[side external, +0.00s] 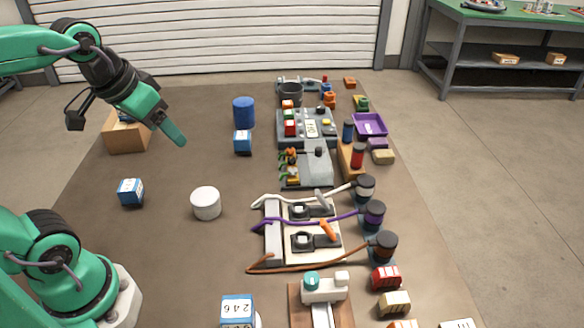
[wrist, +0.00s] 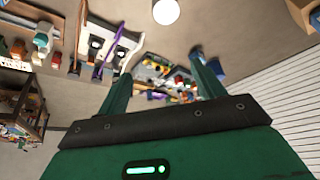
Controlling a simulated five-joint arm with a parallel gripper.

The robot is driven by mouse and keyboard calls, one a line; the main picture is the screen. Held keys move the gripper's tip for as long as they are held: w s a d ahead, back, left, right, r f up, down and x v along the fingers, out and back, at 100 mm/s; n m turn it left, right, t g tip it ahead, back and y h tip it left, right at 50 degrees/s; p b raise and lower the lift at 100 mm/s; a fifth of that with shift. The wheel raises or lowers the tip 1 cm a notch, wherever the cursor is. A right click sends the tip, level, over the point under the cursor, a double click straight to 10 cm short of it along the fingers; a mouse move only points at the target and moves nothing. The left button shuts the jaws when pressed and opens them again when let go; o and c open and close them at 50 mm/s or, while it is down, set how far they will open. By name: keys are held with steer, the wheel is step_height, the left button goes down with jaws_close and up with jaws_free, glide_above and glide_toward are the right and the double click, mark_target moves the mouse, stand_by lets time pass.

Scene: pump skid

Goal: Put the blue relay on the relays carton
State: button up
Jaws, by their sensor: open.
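Three blue-and-white blocks stand on the brown mat: one at the left (side external: 131,192), one near the blue cylinder (side external: 242,142), and one with number markings at the front (side external: 238,308). I cannot tell which is the blue relay. A brown cardboard carton (side external: 124,140) stands at the back left, partly hidden by my arm; a bit of blue shows at its top. Its label is not readable. My gripper (side external: 181,141) is raised in the air, to the right of the carton in the picture. In the wrist view, my gripper (wrist: 163,84) has its fingers apart with nothing between them.
A blue cylinder (side external: 244,112) and a white cylinder (side external: 206,204) stand on the mat. Pump fixtures with cables (side external: 301,232), a control panel (side external: 306,128) and a purple tray (side external: 370,125) fill the right side. The mat between the left block and white cylinder is clear.

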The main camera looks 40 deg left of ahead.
steer(key=shift+s+d+f+m, duration=0.4)
steer(key=shift+s+d+f, duration=0.65)
steer(key=shift+s, duration=0.2)
